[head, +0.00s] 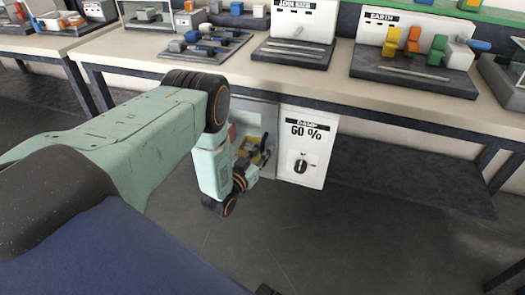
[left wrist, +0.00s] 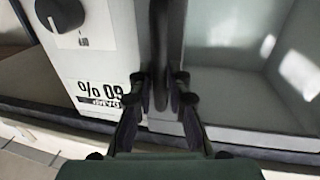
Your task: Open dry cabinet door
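The dry cabinet (head: 303,150) stands under the bench, with a white front panel reading 60 % and a dark knob. This panel (left wrist: 95,62) shows upside down in the left wrist view. The glass door (left wrist: 235,85) is beside it, with a dark upright handle (left wrist: 161,40) near the panel. In the head view the door lies partly behind my left arm. My left gripper (head: 256,155) is at the handle; in the left wrist view its fingers (left wrist: 161,92) lie on both sides of the handle and appear closed on it. My right gripper cannot be made out clearly.
The bench (head: 335,88) runs above the cabinet. It carries a tray of tools (head: 207,46), a labelled white station (head: 300,25) and the EARTH station with coloured blocks (head: 415,65). The dark floor (head: 370,235) before the cabinet is clear.

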